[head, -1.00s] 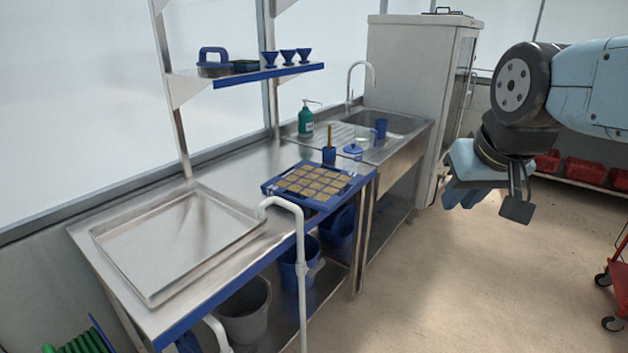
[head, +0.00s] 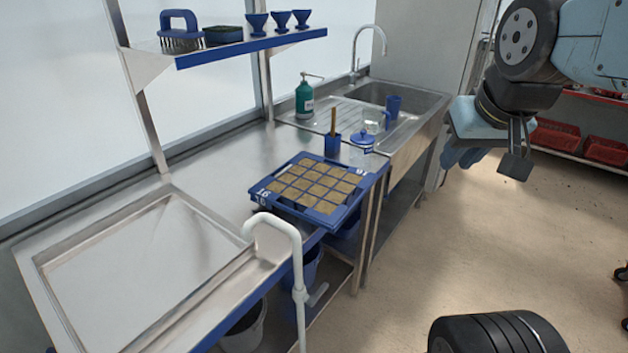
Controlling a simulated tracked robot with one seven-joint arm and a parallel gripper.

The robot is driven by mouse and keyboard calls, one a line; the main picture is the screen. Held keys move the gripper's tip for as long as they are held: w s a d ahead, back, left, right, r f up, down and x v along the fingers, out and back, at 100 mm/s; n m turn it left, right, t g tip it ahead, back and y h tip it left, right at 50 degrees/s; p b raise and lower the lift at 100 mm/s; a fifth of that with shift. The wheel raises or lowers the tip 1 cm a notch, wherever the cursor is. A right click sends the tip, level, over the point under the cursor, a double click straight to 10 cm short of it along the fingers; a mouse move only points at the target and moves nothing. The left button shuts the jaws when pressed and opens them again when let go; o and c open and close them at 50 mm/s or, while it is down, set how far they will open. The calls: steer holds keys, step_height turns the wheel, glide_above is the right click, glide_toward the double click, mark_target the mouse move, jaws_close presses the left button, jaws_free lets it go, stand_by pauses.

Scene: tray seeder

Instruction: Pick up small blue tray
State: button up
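The small blue tray (head: 258,194) lies flat on the steel bench near its front edge, left of the sink. It holds several square brown cells of soil-like filling and has white marks on its left corner. My gripper (head: 462,158) hangs in the air at the right, over the floor in the picture and well apart from the tray.
A white pipe (head: 271,221) rises before the bench, close to the tray. Behind the tray stand a blue pot with a brown handle (head: 332,146), a blue-lidded jar (head: 362,142) and a green bottle (head: 304,101). A blue-edged shelf (head: 255,46) hangs above. The bench left of the tray is clear.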

steer(key=m+g, duration=0.6)
steer(key=m, duration=0.1)
glide_above(358, 198)
step_height(358, 198, down, 15)
step_height(358, 198, down, 13)
steer(key=shift+f, duration=0.1)
jaws_close()
stand_by(1.3)
